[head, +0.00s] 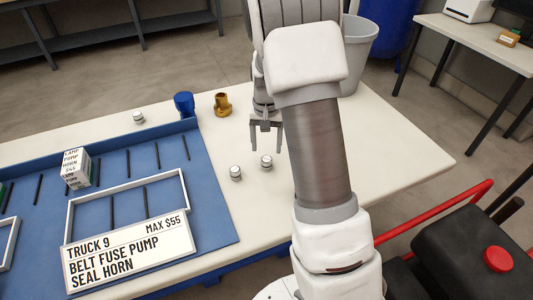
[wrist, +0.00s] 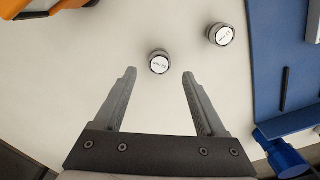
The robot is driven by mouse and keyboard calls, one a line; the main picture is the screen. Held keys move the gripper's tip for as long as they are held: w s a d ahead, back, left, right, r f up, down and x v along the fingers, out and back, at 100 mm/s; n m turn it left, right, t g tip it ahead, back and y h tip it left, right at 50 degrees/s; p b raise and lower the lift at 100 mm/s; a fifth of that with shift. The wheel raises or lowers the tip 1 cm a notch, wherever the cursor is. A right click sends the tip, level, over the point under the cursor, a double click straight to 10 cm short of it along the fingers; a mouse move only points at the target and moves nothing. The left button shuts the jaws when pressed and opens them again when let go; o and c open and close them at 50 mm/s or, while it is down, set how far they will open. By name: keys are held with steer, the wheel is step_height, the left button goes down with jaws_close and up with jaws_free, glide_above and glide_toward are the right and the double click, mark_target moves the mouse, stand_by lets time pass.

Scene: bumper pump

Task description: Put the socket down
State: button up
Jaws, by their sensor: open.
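Small silver cylinders with white labelled tops stand upright on the pale table; they look like sockets, but I cannot read their labels. One cylinder (head: 266,161) is just beyond my gripper's fingertips, and in the wrist view it (wrist: 159,62) lies centred ahead of the gap. A second cylinder (head: 235,173) stands to its left, nearer the blue tray; it also shows in the wrist view (wrist: 220,34). A third (head: 138,117) stands farther back on the left. My gripper (head: 266,148) is open and empty, with bare table between its fingers (wrist: 159,74).
The blue tray (head: 212,200) holds a white frame, a labelled box (head: 76,168) and a sign (head: 130,252) reading "TRUCK 9". A blue fitting (head: 184,104) and a brass fitting (head: 222,104) stand behind. The pale table is clear at right. A grey bin (head: 361,42) stands beyond.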

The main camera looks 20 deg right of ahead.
mark_target(266, 160)
steer(key=s+a+r+n+t, duration=0.1)
steer(key=s+a+r, duration=0.3)
steer(key=r, duration=0.5)
steer(key=s+a+r+n+t, duration=0.2)
steer(key=s+r, duration=0.3)
steer(key=r, duration=0.5)
steer(key=s+a+r+n+t, duration=0.1)
steer(key=s+a, duration=0.1)
steer(key=s, duration=0.5)
steer(key=s+a+r+n+t, duration=0.1)
steer(key=s+a+r+n, duration=0.1)
steer(key=s, duration=0.6)
steer(key=shift+s+r+t+p, duration=0.2)
steer(key=shift+r+t+p, duration=0.1)
steer(key=shift+p, duration=0.05)
step_height(266, 160, up, 10)
steer(key=p, duration=0.9)
steer(key=shift+f+p, duration=0.2)
steer(key=shift+p, duration=0.15)
